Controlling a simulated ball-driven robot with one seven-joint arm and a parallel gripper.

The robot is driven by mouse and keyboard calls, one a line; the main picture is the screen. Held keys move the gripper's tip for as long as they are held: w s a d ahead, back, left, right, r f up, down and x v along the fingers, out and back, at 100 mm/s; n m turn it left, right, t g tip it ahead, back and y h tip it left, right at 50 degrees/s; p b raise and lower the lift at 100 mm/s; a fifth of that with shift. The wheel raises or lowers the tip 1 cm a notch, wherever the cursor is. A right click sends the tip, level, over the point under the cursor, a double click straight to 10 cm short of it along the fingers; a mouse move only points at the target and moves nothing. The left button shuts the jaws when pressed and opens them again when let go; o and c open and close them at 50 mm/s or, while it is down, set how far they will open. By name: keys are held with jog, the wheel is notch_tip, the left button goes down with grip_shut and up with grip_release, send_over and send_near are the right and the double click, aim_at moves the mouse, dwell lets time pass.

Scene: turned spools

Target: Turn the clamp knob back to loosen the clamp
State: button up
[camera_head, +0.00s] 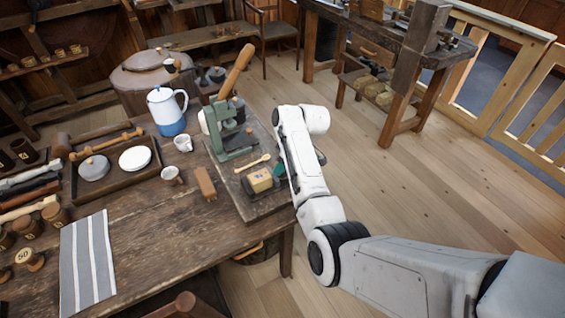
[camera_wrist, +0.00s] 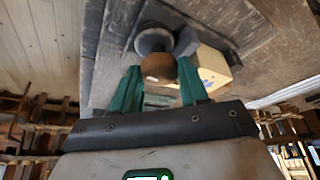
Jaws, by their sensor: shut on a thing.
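In the wrist view, the clamp knob (camera_wrist: 158,67) is a round brown wooden end, with a dark grey metal collar (camera_wrist: 153,39) behind it. My gripper (camera_wrist: 158,76) has its two green fingers on either side of the knob and is shut on it. A pale yellowish block (camera_wrist: 213,72) sits just right of the knob. In the head view, only a bit of green finger of my gripper (camera_head: 279,171) shows, close to the right edge of the work board.
A green metal device (camera_head: 232,142) with a long wooden handle stands on the board behind the block. A wooden spoon-like tool (camera_head: 254,161) and a brown block (camera_head: 206,183) lie nearby. A blue-white jug (camera_head: 167,112) stands at left. The floor right of the table is clear.

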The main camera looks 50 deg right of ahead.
jog(key=shift+w+r, duration=0.1)
jog(key=o, duration=1)
